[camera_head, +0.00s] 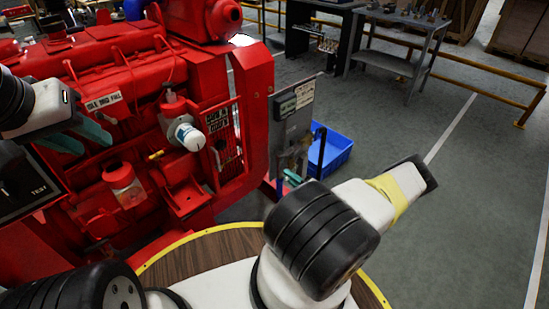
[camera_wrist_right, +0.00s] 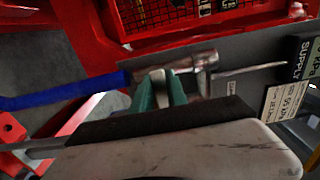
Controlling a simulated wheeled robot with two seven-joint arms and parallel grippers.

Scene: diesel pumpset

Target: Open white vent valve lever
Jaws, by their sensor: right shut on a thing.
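My right gripper (camera_head: 292,178) is at the lower part of a grey panel (camera_head: 292,112) beside the red engine. In the right wrist view its green fingertips (camera_wrist_right: 161,92) are closed around a pale, whitish lever end (camera_wrist_right: 157,80). A metal valve body and pipe (camera_wrist_right: 190,64) lie just beyond the fingertips. The lever is mostly hidden by the fingers, and in the head view it is too small to make out. My left gripper (camera_head: 80,138) is at the far left in front of the engine, with its teal fingers apart and nothing seen between them.
The red engine (camera_head: 100,60) fills the left side. A blue bin (camera_head: 335,150) stands on the floor behind the panel. A blue pipe (camera_wrist_right: 60,96) runs in from the left in the wrist view. A grey table (camera_head: 400,62) and yellow rail (camera_head: 480,74) are farther back; the right floor is clear.

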